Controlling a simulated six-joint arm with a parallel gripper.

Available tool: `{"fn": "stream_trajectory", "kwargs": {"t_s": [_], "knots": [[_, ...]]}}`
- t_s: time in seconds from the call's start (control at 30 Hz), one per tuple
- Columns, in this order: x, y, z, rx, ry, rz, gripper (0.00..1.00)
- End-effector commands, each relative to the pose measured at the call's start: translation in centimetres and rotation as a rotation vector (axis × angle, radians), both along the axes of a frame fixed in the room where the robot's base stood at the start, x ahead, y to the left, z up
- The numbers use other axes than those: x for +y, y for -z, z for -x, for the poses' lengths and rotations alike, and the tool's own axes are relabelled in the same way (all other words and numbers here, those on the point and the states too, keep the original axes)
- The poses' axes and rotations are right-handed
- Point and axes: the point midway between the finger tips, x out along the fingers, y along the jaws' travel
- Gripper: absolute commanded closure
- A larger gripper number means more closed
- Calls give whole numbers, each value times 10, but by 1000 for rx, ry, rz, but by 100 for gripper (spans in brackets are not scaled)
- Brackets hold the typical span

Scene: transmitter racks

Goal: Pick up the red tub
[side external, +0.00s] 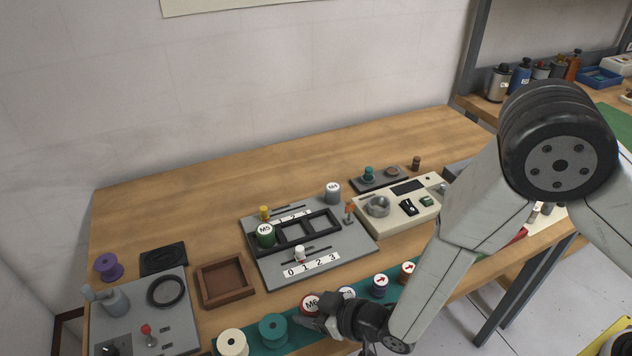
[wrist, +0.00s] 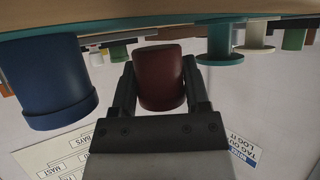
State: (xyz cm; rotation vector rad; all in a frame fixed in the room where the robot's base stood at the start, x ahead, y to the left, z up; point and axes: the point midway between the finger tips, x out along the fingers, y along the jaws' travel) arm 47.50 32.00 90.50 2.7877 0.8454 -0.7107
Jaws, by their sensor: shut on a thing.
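The red tub (side external: 311,303) has a white lid disc marked M6 and is upright at the front edge of the table, over the teal mat. In the wrist view the dark red tub (wrist: 160,78) stands between the two fingers, one against each side. My gripper (side external: 321,320) comes in from the front right and is shut on the tub; it also shows in the wrist view (wrist: 160,90). I cannot tell whether the tub touches the mat. A blue tub (wrist: 48,80) is left of my gripper in the wrist view.
A teal spool (side external: 273,330) and a cream spool (side external: 232,343) stand left of the tub. Behind are a brown wooden tray (side external: 224,282) and a grey rack (side external: 275,275) with a green M5 tub (side external: 265,238).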

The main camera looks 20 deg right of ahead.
Motion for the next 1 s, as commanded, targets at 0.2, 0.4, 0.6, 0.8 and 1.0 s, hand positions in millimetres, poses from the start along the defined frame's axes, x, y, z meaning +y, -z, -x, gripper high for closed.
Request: {"fn": "stream_trajectory", "kwargs": {"t_s": [0.2, 0.4, 0.6, 0.8, 1.0], "knots": [[0, -25, 0, -2, 0, -2, 100], [0, -50, 0, -2, -1, -2, 100], [0, -69, 0, -2, 0, -2, 100], [0, -80, 0, -1, 0, -1, 100], [0, -83, 0, 0, 0, 0, 100]]}}
